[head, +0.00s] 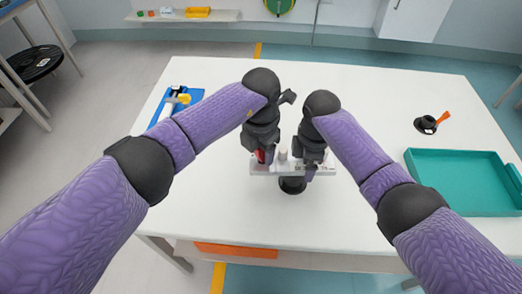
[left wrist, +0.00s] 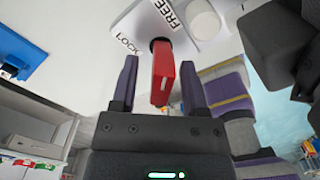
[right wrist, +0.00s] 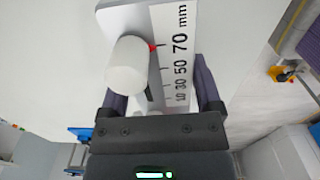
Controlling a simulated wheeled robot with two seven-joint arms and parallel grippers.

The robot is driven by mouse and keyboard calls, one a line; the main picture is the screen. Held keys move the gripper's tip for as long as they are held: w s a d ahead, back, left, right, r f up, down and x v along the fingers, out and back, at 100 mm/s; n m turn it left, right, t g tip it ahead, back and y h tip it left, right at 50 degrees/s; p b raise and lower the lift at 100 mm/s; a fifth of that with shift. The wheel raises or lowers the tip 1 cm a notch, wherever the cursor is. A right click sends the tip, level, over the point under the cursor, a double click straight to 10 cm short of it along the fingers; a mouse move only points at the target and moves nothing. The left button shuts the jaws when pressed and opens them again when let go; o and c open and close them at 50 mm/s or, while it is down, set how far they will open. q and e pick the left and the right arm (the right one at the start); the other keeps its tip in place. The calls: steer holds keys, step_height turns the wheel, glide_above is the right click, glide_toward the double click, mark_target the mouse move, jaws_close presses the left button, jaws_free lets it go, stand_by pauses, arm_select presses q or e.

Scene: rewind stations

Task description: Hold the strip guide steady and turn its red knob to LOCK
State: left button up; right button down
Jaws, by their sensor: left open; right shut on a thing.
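The strip guide (head: 325,169) is a pale bar on a round black base (head: 292,186), near the middle of the white table. Its red knob (head: 259,156) is at the left end and partly hidden in the head view. In the left wrist view the red knob (left wrist: 162,75) lies between the fingers of my left gripper (left wrist: 165,85), which is open with gaps on both sides. LOCK and FREE are printed beside the knob. My right gripper (right wrist: 160,95) is shut on the guide's ruler end (right wrist: 175,50), marked in mm, with a white round post (right wrist: 125,65) beside it.
A teal tray (head: 462,210) is at the table's right. A black round piece with an orange handle (head: 428,123) stands behind it. A blue holder (head: 160,108) with white and yellow parts is at the back left. The table between is clear.

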arm_select(q)
steer(key=shift+f, duration=0.45)
jaws_close()
